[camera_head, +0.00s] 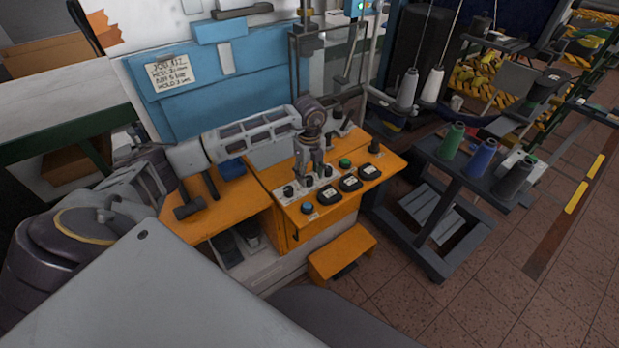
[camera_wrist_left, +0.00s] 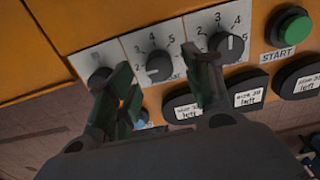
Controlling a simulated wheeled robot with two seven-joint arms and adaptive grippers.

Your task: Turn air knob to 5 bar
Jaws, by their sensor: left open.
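The orange machine's control panel (camera_head: 322,192) has a row of dark knobs on pale scale plates. In the left wrist view the middle knob (camera_wrist_left: 158,66) has a numbered scale, with part of a "bar" label beside it. I cannot read its exact setting. Another knob (camera_wrist_left: 101,78) is at the left, partly hidden by a finger, and a third knob (camera_wrist_left: 227,45) with its own numbered scale is at the right. My left gripper (camera_head: 309,168) is open over the panel, its fingers (camera_wrist_left: 157,62) on either side of the middle knob. I cannot tell whether they touch it.
A green START button (camera_wrist_left: 294,27) and black labelled buttons (camera_wrist_left: 182,107) sit close to the fingers. A job card (camera_head: 170,73) hangs on the blue panel behind. A dark cart with thread spools (camera_head: 452,140) stands to the right. Tiled floor (camera_head: 480,270) is clear.

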